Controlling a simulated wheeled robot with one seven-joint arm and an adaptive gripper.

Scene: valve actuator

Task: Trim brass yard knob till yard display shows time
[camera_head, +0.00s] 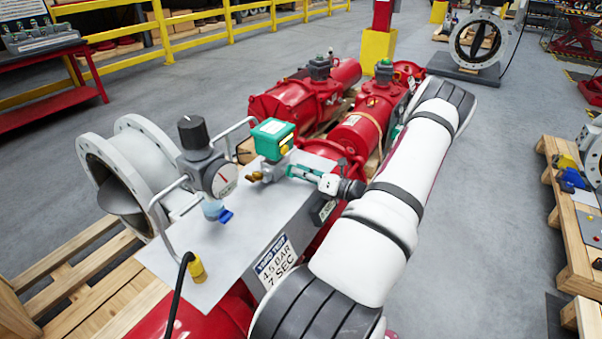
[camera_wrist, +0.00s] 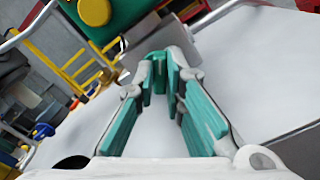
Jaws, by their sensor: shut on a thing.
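My gripper (camera_head: 294,171), with teal finger pads, reaches in from the right to the grey block below a green box (camera_head: 272,138). In the wrist view its fingertips (camera_wrist: 166,78) are close together, shut on a small part that they mostly hide. It sits where a knob would be, but I cannot see its brass. Brass-coloured fittings (camera_head: 254,177) stick out on the block's left side; they also show in the wrist view (camera_wrist: 96,82). A sign (camera_head: 275,264) on the grey plate's front reads "YARD TEST 4.5 BAR 7 SEC". I cannot make out a time display.
A regulator with a round gauge (camera_head: 223,180) and black knob stands left of the block, between bent grey rails. A black hose with a yellow plug (camera_head: 197,270) meets the plate (camera_head: 225,248). Red actuator cylinders (camera_head: 358,138) lie behind.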

